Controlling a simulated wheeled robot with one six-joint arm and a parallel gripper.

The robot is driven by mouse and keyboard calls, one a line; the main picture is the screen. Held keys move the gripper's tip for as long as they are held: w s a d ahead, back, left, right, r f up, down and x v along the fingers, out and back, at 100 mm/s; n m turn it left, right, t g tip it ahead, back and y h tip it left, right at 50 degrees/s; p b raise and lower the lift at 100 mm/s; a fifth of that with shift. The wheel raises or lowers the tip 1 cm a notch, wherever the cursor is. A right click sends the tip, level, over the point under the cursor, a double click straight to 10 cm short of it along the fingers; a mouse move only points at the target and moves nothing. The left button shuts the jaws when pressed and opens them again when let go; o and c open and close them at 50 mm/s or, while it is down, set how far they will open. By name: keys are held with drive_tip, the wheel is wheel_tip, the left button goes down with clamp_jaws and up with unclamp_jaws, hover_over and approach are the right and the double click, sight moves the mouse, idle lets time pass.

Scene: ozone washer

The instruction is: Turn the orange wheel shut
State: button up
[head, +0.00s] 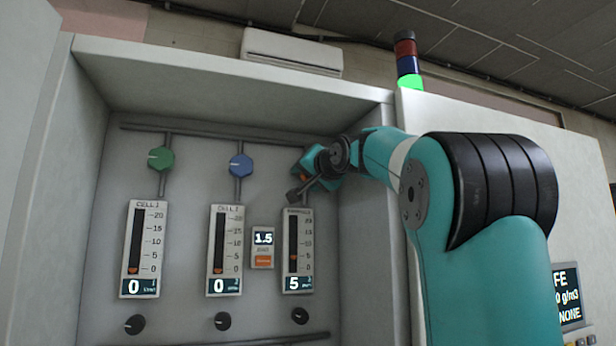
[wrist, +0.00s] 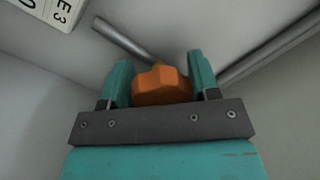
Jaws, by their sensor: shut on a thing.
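The orange wheel (wrist: 161,86) sits between the two teal fingers of my gripper (wrist: 160,80) in the wrist view, and the gripper is shut on it. In the head view only a small bit of the orange wheel (head: 303,177) shows, at the upper right of the panel; my gripper (head: 308,180) and wrist hide most of it. Below it stands the right-hand gauge (head: 298,250), whose display reads 5, with its orange marker low on the scale.
A green wheel (head: 160,159) and a blue wheel (head: 240,165) sit to the left, above gauges reading 0. A small 1.5 display (head: 263,239) is between gauges. Pipes (wrist: 125,40) run close to my gripper. The recess's right wall (head: 365,250) is near my arm.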

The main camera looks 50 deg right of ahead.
drive_tip(key=shift+s+d+n+g+h+b, duration=0.1)
drive_tip(key=shift+n+g+h+b, duration=0.45)
drive_tip(key=shift+n, duration=2)
drive_tip(key=shift+d+n+g+y+b, duration=0.15)
drive_tip(key=shift+n+b, duration=0.95)
drive_tip(key=shift+n, duration=1.4)
drive_tip(key=shift+s+d+n+g+h+b, duration=0.15)
drive_tip(key=shift+n+g+b, duration=0.45)
drive_tip(key=shift+n, duration=1.95)
drive_tip(key=shift+w+a, duration=0.1)
drive_tip(key=o, duration=0.9)
